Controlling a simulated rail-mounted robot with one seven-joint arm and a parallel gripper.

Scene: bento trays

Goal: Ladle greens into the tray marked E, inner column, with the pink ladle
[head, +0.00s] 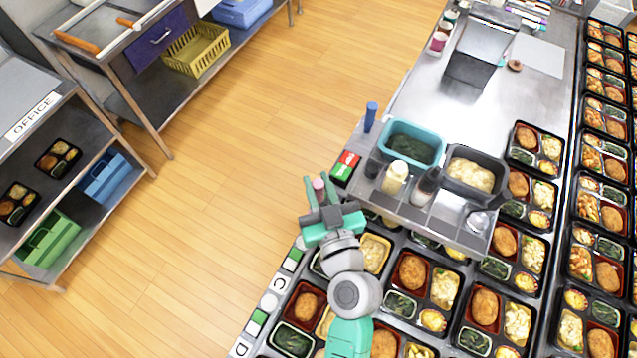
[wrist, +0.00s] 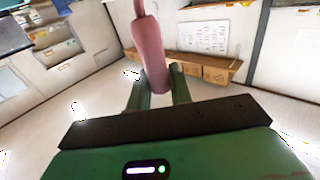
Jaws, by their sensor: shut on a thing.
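My gripper (head: 320,184) is shut on the pink ladle (head: 318,185), left of the steel counter's edge. In the wrist view, the ladle's pink handle (wrist: 150,60) stands between the fingers (wrist: 157,88). The ladle's bowl does not show clearly in either view. Dark greens (head: 408,149) lie in a teal tub (head: 441,150) on the counter, to the right of and beyond my gripper. Trays stand along the near left edge, where the marks C (head: 278,284) and D (head: 242,349) show. I see no E mark.
A dark tub of pale food (head: 470,175) stands right of the teal tub. Bottles (head: 395,178) and a red-and-green box (head: 345,167) stand near my gripper. Filled bento trays (head: 412,277) crowd the near and right sides. The wooden floor (head: 230,150) at left is clear.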

